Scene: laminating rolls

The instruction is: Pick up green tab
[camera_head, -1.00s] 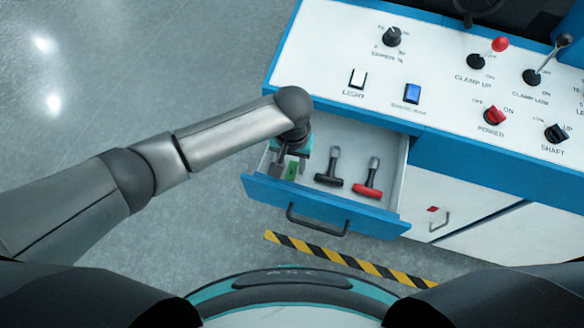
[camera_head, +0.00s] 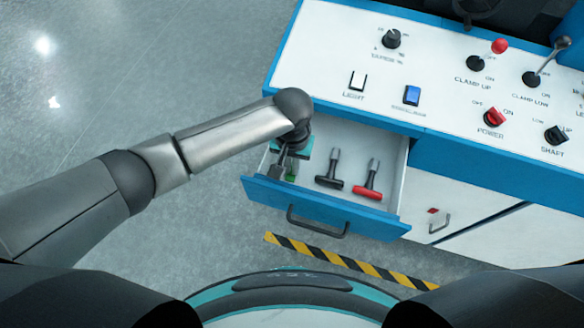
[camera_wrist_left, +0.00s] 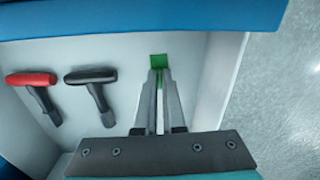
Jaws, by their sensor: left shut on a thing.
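The green tab (camera_wrist_left: 158,61) shows at the tips of my left gripper (camera_wrist_left: 159,74) in the left wrist view, with a thin strip of green also between the fingers. The left gripper (camera_head: 283,172) reaches down into the open drawer, at its left end in the head view. Its fingers are close together and shut on the tab. In the head view only a small bit of the green tab (camera_head: 291,177) shows beside the fingers; the rest is hidden. I cannot tell whether the tab still touches the drawer floor. My right gripper is not in view.
The open drawer (camera_head: 310,202) has blue front and white walls close around the gripper. A black-handled tool (camera_head: 329,181) and a red-handled tool (camera_head: 367,191) lie to the right in it. The control panel (camera_head: 440,40) with knobs and switches stands above.

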